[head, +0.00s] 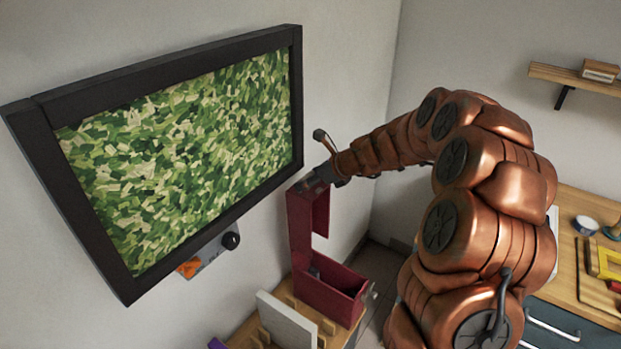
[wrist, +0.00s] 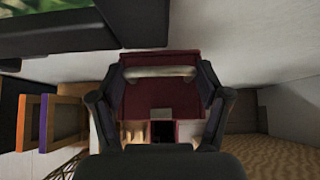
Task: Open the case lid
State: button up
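The dark red case (head: 325,290) stands on a wooden surface below the wall screen. Its lid (head: 301,228) is raised and stands about upright above the open body. My gripper (head: 318,178) is at the lid's top edge. In the wrist view the fingers of my gripper (wrist: 161,88) are spread wide, one on each side of the red lid (wrist: 160,97). A pale bar (wrist: 160,72) runs across the lid between them. Whether the fingers touch the lid is not clear. Part of the case's inside shows, with a dark item in it.
A black-framed screen (head: 180,150) with a green pattern hangs on the wall, close to the left of my gripper. A white panel (head: 287,322) stands in front of the case. A wooden worktop (head: 570,270) with several items is at right, below a shelf (head: 560,75).

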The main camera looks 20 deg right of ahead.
jog(key=shift+o, duration=1.1)
jog(key=shift+w+d, duration=0.1)
jog(key=shift+d, duration=0.2)
jog(key=shift+a, duration=0.1)
jog(key=v, duration=1.2)
